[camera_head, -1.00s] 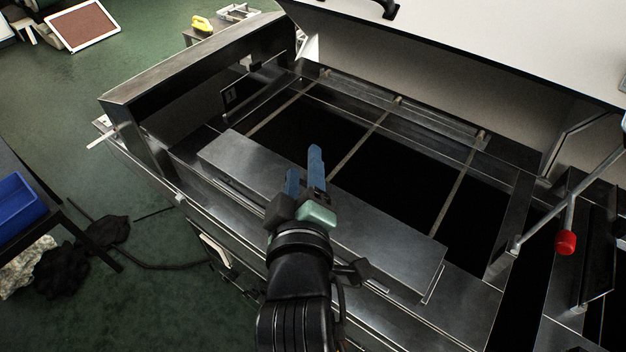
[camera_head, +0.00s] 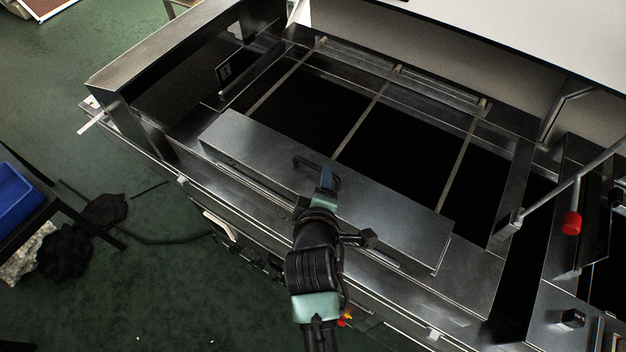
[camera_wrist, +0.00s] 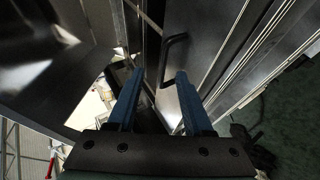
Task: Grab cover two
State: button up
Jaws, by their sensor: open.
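A long flat metal cover (camera_head: 400,212) lies along the near side of the dark dryer opening; no number shows on it, so I cannot tell whether it is cover two. My gripper (camera_head: 327,178) is above the middle of this cover, with its blue fingers pointing toward it. In the wrist view a dark bent handle (camera_wrist: 164,62) stands on the metal surface (camera_wrist: 203,30). The open, empty fingers (camera_wrist: 160,78) are on either side of the handle in the picture. I cannot tell how far the fingertips are from it.
The dark opening with thin crossbars (camera_head: 362,118) lies beyond the cover. A raised metal end frame (camera_head: 165,50) stands at the left. A lever with a red knob (camera_head: 572,223) is at the right. A blue bin (camera_head: 12,200) is at the far left.

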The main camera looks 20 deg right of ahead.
aim_at(316, 179)
jog(key=shift+f+p+x, duration=0.25)
jog(key=shift+p+x, duration=0.35)
jog(key=shift+x, duration=2.05)
jog(key=shift+s, duration=0.15)
grip_shut()
jog(key=shift+a, duration=0.1)
jog(key=shift+r, duration=0.2)
